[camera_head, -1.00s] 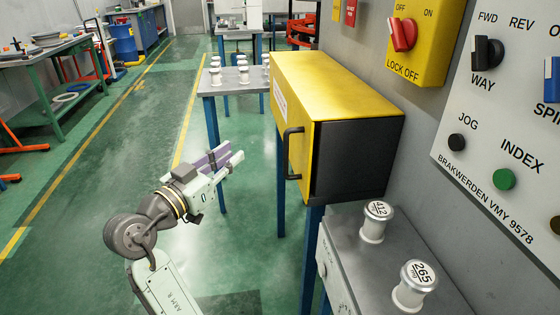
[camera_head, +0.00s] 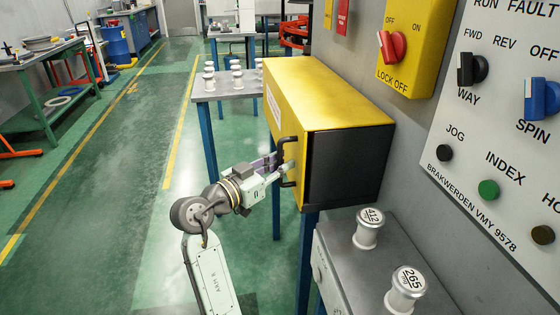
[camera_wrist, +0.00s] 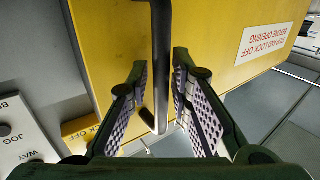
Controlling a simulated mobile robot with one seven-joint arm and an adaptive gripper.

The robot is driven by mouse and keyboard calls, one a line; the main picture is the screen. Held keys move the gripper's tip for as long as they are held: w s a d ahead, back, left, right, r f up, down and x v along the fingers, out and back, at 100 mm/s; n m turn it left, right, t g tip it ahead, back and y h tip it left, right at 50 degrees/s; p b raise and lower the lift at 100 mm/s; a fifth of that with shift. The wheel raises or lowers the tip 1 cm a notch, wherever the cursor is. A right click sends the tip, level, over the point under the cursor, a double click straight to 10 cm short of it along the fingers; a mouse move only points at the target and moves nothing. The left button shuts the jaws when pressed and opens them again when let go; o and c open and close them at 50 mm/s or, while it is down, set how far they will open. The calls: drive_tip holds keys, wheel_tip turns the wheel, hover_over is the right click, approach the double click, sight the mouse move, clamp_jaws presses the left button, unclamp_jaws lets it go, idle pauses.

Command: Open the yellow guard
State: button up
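The yellow guard (camera_head: 318,95) is a box with a yellow top and front and a dark side, standing on blue legs beside the wall. Its front looks closed. A black bar handle (camera_head: 281,160) sits on the front near the dark side. My gripper (camera_head: 284,164) is at the handle. In the wrist view the handle (camera_wrist: 160,70) runs between the two open finger pads (camera_wrist: 165,100), with a gap visible on both sides. The fingertips point at the yellow face (camera_wrist: 115,40). A white label reading "lock off before opening" (camera_wrist: 265,42) is on that face.
A grey stand with white spindles marked 412 (camera_head: 370,228) and 265 (camera_head: 407,289) is in front of the guard. The wall has a red rotary switch (camera_head: 391,46) and a control panel (camera_head: 500,120). A spindle table (camera_head: 235,90) stands behind.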

clamp_jaws()
idle(0.8)
